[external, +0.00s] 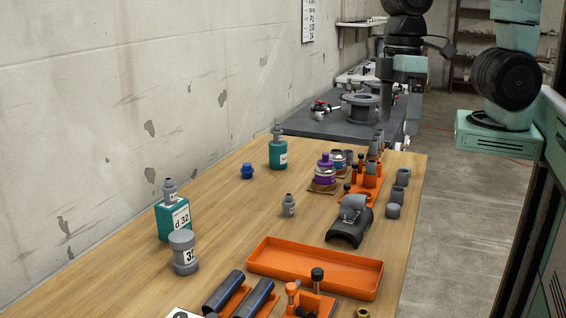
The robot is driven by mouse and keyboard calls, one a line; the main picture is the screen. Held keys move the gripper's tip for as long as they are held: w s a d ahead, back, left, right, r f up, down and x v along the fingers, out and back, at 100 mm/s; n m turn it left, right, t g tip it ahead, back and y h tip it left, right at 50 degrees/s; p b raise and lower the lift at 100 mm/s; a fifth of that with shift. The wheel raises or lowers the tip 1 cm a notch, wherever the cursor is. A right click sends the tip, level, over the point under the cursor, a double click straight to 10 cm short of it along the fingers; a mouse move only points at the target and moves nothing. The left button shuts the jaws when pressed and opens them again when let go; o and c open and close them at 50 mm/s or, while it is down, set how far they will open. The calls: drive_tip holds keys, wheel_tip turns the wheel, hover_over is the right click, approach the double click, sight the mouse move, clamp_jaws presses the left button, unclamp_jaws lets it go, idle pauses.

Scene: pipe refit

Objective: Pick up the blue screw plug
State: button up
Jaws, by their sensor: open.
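My gripper (398,90) hangs at the upper right, in front of the dark grey bench at the back. It is open, and no held object shows. It is well to the right of the plug and apart from it. Its fingertips are small and hard to make out against the dark background.
The wooden table (130,277) also bears a teal container (173,221), a grey cylinder (184,253), a small grey bottle (289,206), an orange tray (315,268), a black pipe saddle (349,227) and a purple-topped jar (324,172). Bare tabletop surrounds the plug.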

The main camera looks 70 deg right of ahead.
drive_tip(key=s, duration=0.1)
drive_tip(key=s+n, duration=0.1)
drive_tip(key=s+d, duration=0.1)
drive_tip(key=shift+s+f+n+h, duration=0.25)
drive_tip(key=shift+f+n+h, duration=0.05)
drive_tip(key=shift+f, duration=0.05)
drive_tip(key=c, duration=0.6)
drive_tip(key=shift+s, duration=0.15)
drive_tip(key=c, duration=0.5)
drive_tip(key=shift+o, duration=0.2)
